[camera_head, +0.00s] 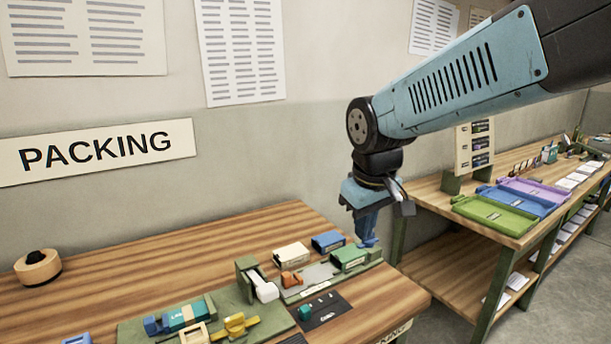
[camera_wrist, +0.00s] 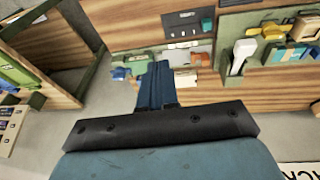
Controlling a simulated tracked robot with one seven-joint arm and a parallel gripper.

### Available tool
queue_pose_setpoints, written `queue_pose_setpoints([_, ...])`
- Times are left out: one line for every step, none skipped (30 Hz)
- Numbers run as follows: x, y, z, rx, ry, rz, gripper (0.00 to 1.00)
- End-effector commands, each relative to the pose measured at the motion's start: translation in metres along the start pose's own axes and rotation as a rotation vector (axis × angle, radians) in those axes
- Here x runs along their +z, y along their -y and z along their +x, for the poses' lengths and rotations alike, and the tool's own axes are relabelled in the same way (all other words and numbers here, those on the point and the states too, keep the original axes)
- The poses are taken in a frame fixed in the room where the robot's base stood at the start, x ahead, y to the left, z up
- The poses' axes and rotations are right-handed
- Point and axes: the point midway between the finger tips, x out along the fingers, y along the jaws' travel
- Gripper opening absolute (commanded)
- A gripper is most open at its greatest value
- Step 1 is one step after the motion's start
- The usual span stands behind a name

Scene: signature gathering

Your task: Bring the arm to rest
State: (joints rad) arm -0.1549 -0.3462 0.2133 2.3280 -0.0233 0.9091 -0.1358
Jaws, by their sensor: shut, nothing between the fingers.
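My gripper (camera_head: 368,243) hangs from my blue arm in the head view, pointing down near the back right corner of the packing table (camera_head: 150,265). Its blue fingers are together with nothing between them. In the wrist view the shut fingers (camera_wrist: 155,72) reach toward the table's edge. In the head view the gripper overlaps the right end of a green holder with a green box (camera_head: 348,256); I cannot tell how high it is above the table.
The packing table bears a blue box (camera_head: 328,241), a white box (camera_head: 291,254), an orange piece (camera_head: 291,280), a tape roll (camera_head: 38,267) and a yellow tool (camera_head: 236,325). At right, a second table holds green (camera_head: 495,216), blue and purple trays. A gap separates the tables.

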Motion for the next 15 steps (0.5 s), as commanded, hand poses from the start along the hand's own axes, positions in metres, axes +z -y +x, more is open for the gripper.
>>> queue_pose_setpoints([0.011, -0.01, -0.008, 0.012, -0.021, 0.047, 0.0])
queue_pose_setpoints([0.018, -0.015, -0.011, 0.017, -0.032, 0.074, 0.0])
queue_pose_setpoints([0.026, -0.022, -0.016, 0.023, -0.046, 0.11, 0.0])
queue_pose_setpoints([0.033, -0.027, -0.02, 0.028, -0.057, 0.137, 0.0])
queue_pose_setpoints([0.039, -0.032, -0.023, 0.032, -0.068, 0.164, 0.0])
queue_pose_setpoints([0.048, -0.037, -0.028, 0.038, -0.084, 0.2, 0.0])
queue_pose_setpoints([0.055, -0.042, -0.03, 0.041, -0.095, 0.227, 0.0])
queue_pose_setpoints([0.062, -0.045, -0.033, 0.045, -0.106, 0.253, 0.0])
queue_pose_setpoints([0.071, -0.05, -0.037, 0.049, -0.122, 0.288, 0.0])
queue_pose_setpoints([0.078, -0.053, -0.04, 0.052, -0.134, 0.314, 0.0])
queue_pose_setpoints([0.085, -0.056, -0.042, 0.054, -0.144, 0.339, 0.0])
queue_pose_setpoints([0.093, -0.06, -0.045, 0.056, -0.159, 0.369, 0.0])
queue_pose_setpoints([0.099, -0.062, -0.047, 0.058, -0.17, 0.39, 0.0])
queue_pose_setpoints([0.104, -0.064, -0.048, 0.059, -0.179, 0.411, 0.0])
queue_pose_setpoints([0.111, -0.066, -0.05, 0.06, -0.19, 0.435, 0.0])
